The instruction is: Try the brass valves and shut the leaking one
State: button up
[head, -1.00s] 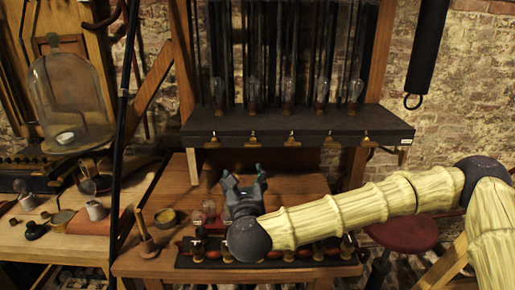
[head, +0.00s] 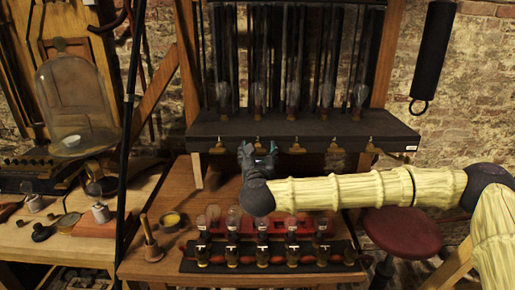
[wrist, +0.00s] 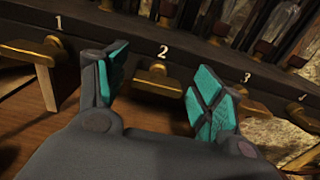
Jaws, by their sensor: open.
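A black shelf (head: 400,133) carries a row of brass valves along its front edge. In the wrist view the numbers 1, 2 and 3 stand above the valves. Valve 1 (wrist: 30,53) is at the left with its bar handle showing. Valve 2 (wrist: 157,80) shows between the fingers of my gripper (wrist: 162,85); I cannot tell whether they touch it. Valve 3 (wrist: 257,105) is to the right of the right finger. In the head view my gripper (head: 259,148) is open at the shelf front, hiding part of the row. I cannot tell which valve leaks.
Glass tubes stand above the shelf. Below, a black rack (head: 340,265) with several small fittings and glass bulbs stands on the wooden table (head: 150,205). A wooden-handled tool (head: 150,240) and a small yellow-filled bowl (head: 171,220) are at its left. A red stool (head: 402,232) stands at right.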

jog(key=shift+w, duration=0.4)
jog(key=c, duration=1)
